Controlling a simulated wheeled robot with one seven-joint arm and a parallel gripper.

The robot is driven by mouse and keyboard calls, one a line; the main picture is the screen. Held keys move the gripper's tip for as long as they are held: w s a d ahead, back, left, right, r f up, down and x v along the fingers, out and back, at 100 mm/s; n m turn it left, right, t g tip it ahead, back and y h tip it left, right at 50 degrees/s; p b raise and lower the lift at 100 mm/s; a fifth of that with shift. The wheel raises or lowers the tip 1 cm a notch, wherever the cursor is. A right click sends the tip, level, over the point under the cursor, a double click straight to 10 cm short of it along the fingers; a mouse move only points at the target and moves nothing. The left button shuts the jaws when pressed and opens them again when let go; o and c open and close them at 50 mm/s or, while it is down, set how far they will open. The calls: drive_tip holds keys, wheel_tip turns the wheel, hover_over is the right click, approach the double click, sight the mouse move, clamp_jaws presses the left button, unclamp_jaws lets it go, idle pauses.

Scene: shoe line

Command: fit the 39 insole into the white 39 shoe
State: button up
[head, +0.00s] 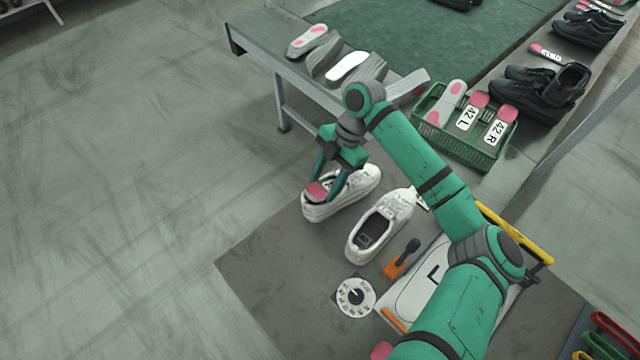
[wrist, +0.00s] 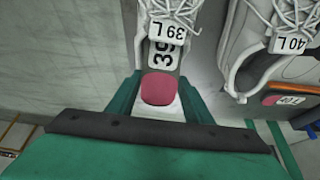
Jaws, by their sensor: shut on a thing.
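The white 39 shoe (head: 358,184) stands on the grey mat, toe to the upper right. In the wrist view this shoe (wrist: 142,45) bears a 39 L tag. My gripper (head: 326,190) is over the shoe's heel end, and its fingers (wrist: 160,88) are shut on the 39 insole (wrist: 160,89) by its pink heel. The insole's white part with a 39 label runs forward between the shoe's sides, under the laces; its toe end is hidden. The pink heel (head: 317,191) shows at the shoe's heel opening. I cannot tell how deep it lies.
A second white shoe (head: 371,240), tagged 40 L in the wrist view (wrist: 290,43), stands close on the right. A round dial (head: 354,296), an orange-based lever (head: 397,264) and a board marked L (head: 419,293) lie nearby. A green basket (head: 466,151) holds insoles. Left floor is clear.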

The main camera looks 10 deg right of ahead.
drive_tip(key=shift+w+d+f, duration=0.15)
drive_tip(key=shift+d+f, duration=0.05)
drive_tip(key=shift+d, duration=0.1)
drive_tip(key=shift+f+t+h, duration=0.4)
drive_tip(key=shift+f+h, duration=0.1)
drive_tip(key=shift+f, duration=0.25)
drive_tip(key=shift+c, duration=0.4)
drive_tip(key=shift+a+f, duration=0.1)
drive_tip(key=shift+f, duration=0.05)
drive_tip(key=o, duration=1.2)
drive_tip(key=shift+f, duration=0.1)
